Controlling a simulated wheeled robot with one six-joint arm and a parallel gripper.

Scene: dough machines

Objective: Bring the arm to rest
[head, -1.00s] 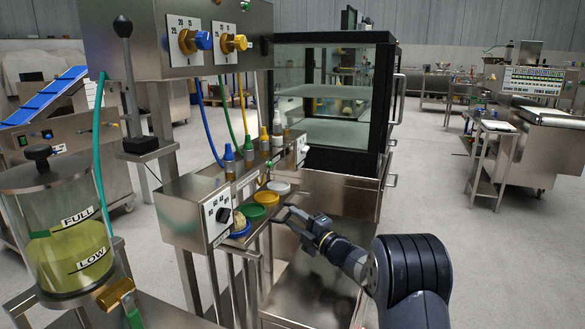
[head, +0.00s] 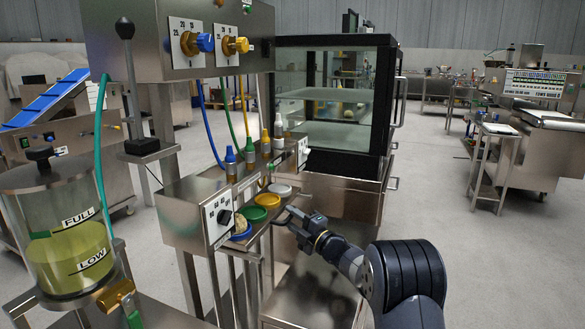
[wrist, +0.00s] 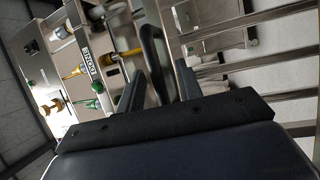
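My gripper (head: 290,217) is at the end of my arm, just right of the dispenser's small shelf with coloured dishes. In the wrist view its two dark fingers (wrist: 158,88) stand apart. A dark curved bar (wrist: 152,45) shows between and beyond them. I cannot tell whether the fingers touch it. I see no object clamped in the gripper. My arm reaches in from the lower right, bent at the elbow.
Dishes, a yellow one (head: 267,199) and a green one (head: 256,213) among them, sit on the shelf under coloured nozzles. A glass-fronted cabinet (head: 335,100) stands behind. A clear tank (head: 65,235) is at left. Open floor (head: 430,190) lies to the right.

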